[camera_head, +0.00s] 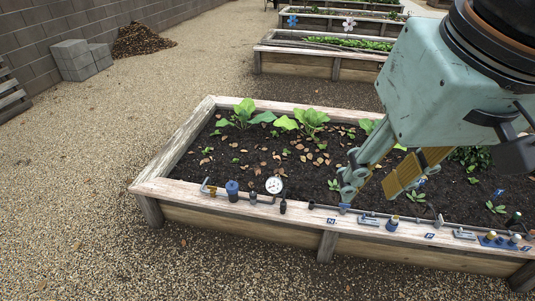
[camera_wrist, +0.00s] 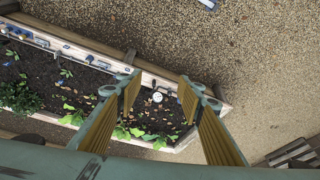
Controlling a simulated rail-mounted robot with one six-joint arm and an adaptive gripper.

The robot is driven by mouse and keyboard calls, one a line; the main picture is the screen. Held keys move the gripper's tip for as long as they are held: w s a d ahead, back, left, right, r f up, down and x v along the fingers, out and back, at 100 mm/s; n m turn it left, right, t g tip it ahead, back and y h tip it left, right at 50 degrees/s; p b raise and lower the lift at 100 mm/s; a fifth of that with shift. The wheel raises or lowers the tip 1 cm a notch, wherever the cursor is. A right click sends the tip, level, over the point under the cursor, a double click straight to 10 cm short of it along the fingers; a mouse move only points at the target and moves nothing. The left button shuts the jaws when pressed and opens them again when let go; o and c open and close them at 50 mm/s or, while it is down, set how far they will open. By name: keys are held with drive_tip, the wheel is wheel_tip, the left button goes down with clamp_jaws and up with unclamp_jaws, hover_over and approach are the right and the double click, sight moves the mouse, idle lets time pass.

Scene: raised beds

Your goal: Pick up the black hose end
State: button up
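My gripper (camera_head: 368,192) is open and empty above the front part of the near raised bed. In the wrist view its two yellow-padded fingers (camera_wrist: 160,88) stand wide apart. Several small fittings lie along the bed's front rim. A small black upright piece (camera_head: 283,206) stands just right of the white gauge, and a short dark piece (camera_head: 311,204) lies further right. Either could be the black hose end; I cannot tell which. Both are left of my gripper in the head view. I cannot make them out clearly in the wrist view.
The white dial gauge (camera_head: 274,186) and a blue fitting (camera_head: 232,190) are on the left of the rim. The gauge also shows between my fingers in the wrist view (camera_wrist: 157,97). Metal brackets (camera_head: 369,220) are on the right. Leafy plants (camera_head: 305,118) grow behind.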

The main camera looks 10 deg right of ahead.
drive_tip(key=w+a+m+y, duration=0.1)
drive_tip(key=w+a+m, duration=0.1)
drive_tip(key=w, duration=0.8)
drive_tip(key=m+g+y+p, duration=0.2)
drive_tip(key=m+y+p, duration=0.15)
drive_tip(key=m, duration=1.05)
hover_over(284, 202)
drive_tip(key=s, duration=0.4)
wheel_tip(284, 202, down, 37)
drive_tip(key=w+d+f+m+p, duration=0.1)
drive_tip(key=d+f+m, duration=0.1)
drive_tip(key=f, duration=1.1)
drive_tip(key=w+d+f+m, duration=0.1)
drive_tip(key=d+f+m, duration=0.1)
drive_tip(key=f, duration=1.1)
drive_tip(key=shift+w+d+m+p, duration=0.25)
drive_tip(key=shift+d+m+p, duration=0.1)
drive_tip(key=shift+m, duration=0.35)
drive_tip(key=shift+f+h, duration=0.15)
drive_tip(key=shift+h, duration=0.1)
drive_tip(key=shift+b+x, duration=0.5)
drive_tip(key=shift+x, duration=3.7)
